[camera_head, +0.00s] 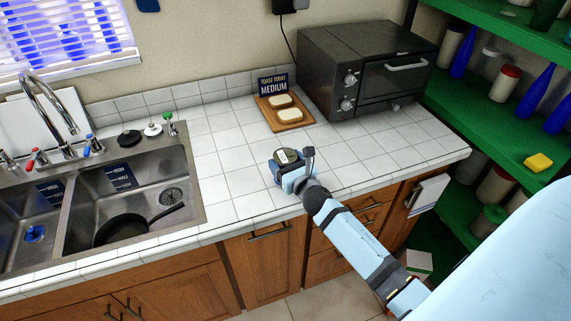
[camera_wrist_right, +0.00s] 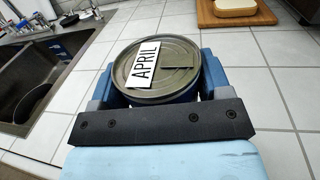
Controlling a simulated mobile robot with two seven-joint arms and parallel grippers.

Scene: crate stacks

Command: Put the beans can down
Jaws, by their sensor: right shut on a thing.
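The beans can (camera_head: 286,156) is between the fingers of my right gripper (camera_head: 289,172), over the white tiled counter. In the right wrist view the can (camera_wrist_right: 155,68) shows its round metal lid with a white label reading "APRIL". The blue fingers of my right gripper (camera_wrist_right: 157,80) are shut on it from both sides. The can looks upright. I cannot tell whether its base touches the tiles. My left gripper is not in view.
A wooden board (camera_head: 284,113) with bread slices lies behind the can, beside a black toaster oven (camera_head: 365,72). A sink (camera_head: 130,190) with a black pan (camera_head: 125,229) is to the left. Bare counter tiles (camera_head: 225,165) lie around the can. Green shelves (camera_head: 495,105) stand at the right.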

